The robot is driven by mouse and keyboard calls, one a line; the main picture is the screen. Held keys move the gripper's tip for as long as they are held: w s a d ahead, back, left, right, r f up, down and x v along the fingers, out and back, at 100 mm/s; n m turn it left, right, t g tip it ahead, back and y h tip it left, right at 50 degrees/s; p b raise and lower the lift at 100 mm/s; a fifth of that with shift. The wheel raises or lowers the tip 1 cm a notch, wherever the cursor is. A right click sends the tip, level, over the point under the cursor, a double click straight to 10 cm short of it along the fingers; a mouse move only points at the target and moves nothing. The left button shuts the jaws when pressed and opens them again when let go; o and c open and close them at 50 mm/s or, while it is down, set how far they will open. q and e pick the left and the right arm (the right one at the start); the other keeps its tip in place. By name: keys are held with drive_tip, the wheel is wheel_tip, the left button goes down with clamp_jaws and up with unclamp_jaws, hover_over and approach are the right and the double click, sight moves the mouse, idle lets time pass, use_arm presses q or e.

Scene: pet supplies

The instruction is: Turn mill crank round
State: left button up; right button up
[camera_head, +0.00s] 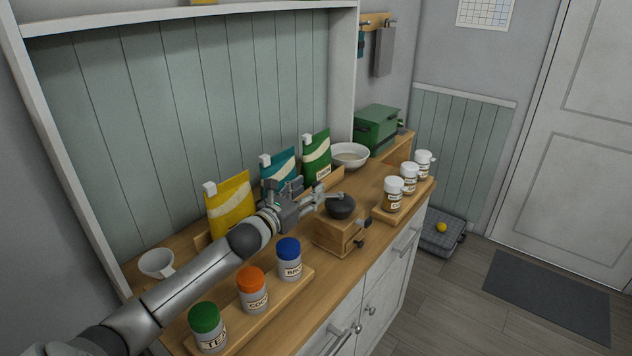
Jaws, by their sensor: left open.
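The mill (335,236) is a wooden box with a black dome (341,207) on top, standing on the wooden counter near its front edge. A small dark knob with a short metal piece (360,242) shows at its right front side; I cannot tell for sure whether this is the crank. My left arm reaches in from the lower left over the counter. My left gripper (328,199) is open, with its fingertips beside and slightly above the black dome. I cannot tell whether they touch it. The right gripper is out of view.
Jars with green, orange and blue lids (252,290) stand on a wooden tray below my arm. Yellow, teal and green pouches (231,207) stand behind it. A white scoop (157,264) lies left.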

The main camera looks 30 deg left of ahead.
sight(317, 183)
use_arm(q)
drive_tip(key=shift+w+d+p, duration=0.1)
drive_tip(key=shift+w+p, duration=0.35)
drive_tip(key=shift+w, duration=1.7)
clamp_jaws()
